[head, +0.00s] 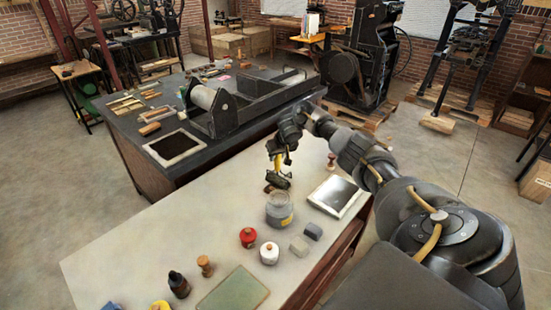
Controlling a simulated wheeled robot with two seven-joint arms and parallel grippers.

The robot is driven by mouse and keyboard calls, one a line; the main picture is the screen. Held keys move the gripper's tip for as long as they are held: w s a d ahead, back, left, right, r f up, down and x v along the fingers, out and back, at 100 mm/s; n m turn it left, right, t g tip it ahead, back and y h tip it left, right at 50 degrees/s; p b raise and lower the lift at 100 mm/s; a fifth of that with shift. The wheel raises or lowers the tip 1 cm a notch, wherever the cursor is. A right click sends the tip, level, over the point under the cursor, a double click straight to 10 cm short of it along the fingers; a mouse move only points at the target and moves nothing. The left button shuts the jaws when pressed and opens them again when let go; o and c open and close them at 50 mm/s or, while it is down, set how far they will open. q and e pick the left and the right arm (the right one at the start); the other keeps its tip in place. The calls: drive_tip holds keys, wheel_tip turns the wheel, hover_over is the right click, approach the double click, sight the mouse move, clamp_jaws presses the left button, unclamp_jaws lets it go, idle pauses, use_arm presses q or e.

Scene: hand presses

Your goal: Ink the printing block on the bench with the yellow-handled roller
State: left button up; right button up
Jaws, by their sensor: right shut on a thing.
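My right gripper (281,150) is shut on the yellow handle of the roller (278,181), near the far edge of the pale bench (150,240). The handle points up and the dark roller head hangs below it, low over the bench. A small brown piece (269,188) shows beside and under the roller head; I cannot tell whether it is the printing block or whether they touch. A shiny dark plate with a pale border (336,196) lies to the right of the roller. A flat greenish slab (232,291) lies at the near edge. My left gripper is out of view.
A glass jar (280,211) stands just in front of the roller. A red pot (248,237), a white pot (269,253), small grey blocks (313,231), a wooden-handled tool (205,266) and a dark bottle (179,285) stand nearer. The bench's left part is clear. A dark press table (200,150) adjoins behind.

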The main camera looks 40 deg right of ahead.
drive_tip(key=shift+w+d+b, duration=0.2)
drive_tip(key=shift+d+b, duration=0.5)
drive_tip(key=shift+d, duration=1.1)
drive_tip(key=a+p, duration=0.1)
drive_tip(key=p, duration=0.1)
drive_tip(key=a+p, duration=0.1)
drive_tip(key=p, duration=0.1)
drive_tip(key=shift+s+a+r, duration=0.15)
drive_tip(key=shift+a+r, duration=0.05)
drive_tip(key=shift+a, duration=0.15)
drive_tip(key=shift+a+f+p, duration=0.15)
drive_tip(key=shift+a+p, duration=0.35)
drive_tip(key=shift+p, duration=0.15)
